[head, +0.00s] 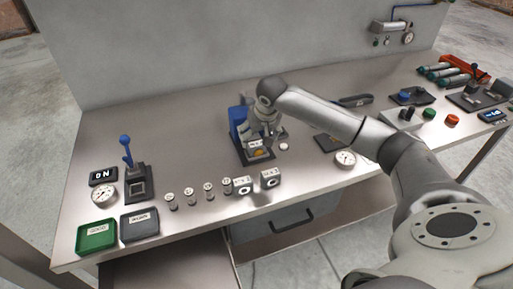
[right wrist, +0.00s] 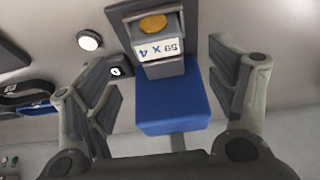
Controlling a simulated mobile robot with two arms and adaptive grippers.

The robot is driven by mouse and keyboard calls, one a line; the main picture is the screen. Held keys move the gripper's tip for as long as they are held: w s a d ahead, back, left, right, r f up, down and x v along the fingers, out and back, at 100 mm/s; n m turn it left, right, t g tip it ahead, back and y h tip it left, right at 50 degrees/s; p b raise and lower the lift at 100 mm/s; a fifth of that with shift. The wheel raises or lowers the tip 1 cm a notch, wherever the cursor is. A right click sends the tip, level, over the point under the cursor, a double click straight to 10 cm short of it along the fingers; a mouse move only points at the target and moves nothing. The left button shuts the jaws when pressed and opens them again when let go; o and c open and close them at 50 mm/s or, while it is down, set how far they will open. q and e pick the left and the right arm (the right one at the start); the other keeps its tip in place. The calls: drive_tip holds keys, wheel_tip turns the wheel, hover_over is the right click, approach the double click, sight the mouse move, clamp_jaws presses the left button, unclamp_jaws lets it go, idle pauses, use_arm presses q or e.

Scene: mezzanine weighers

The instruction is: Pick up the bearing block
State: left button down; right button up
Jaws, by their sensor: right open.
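Two pale grey blocks with dark round bores stand side by side near the table's front edge in the head view, the left block (head: 243,185) and the right block (head: 270,179). They look like bearing blocks; I cannot tell which one is meant. My right gripper (head: 262,131) is behind them, over a blue and grey device (head: 238,119). In the right wrist view my right gripper (right wrist: 163,82) has its fingers apart, on either side of the device's blue body (right wrist: 172,102), with nothing gripped. My left gripper is out of view.
Several small metal cylinders (head: 189,196) stand in a row left of the blocks. A green tray (head: 97,236), a dark tray (head: 140,224) and a blue-handled lever (head: 126,150) are at left. A round gauge (head: 345,158) is right of the device. The back wall (head: 190,50) bounds the table.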

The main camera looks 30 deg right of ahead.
sight(257, 143)
drive_tip(key=shift+w+f, duration=0.2)
drive_tip(key=shift+f, duration=0.15)
drive_tip(key=x, duration=0.1)
drive_tip(key=p+x, duration=0.1)
drive_tip(key=x, duration=0.2)
drive_tip(key=shift+s+d+f, duration=0.15)
drive_tip(key=shift+s+f, duration=0.05)
drive_tip(key=shift+f, duration=0.05)
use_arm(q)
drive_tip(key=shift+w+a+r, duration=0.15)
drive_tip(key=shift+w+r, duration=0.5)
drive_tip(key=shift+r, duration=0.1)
use_arm(e)
drive_tip(key=shift+w+f, duration=0.15)
drive_tip(key=shift+f, duration=0.2)
drive_tip(key=shift+c, duration=0.2)
drive_tip(key=c, duration=1.2)
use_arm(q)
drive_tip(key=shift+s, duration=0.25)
use_arm(e)
drive_tip(key=shift+r, duration=0.1)
drive_tip(key=shift+c, duration=0.5)
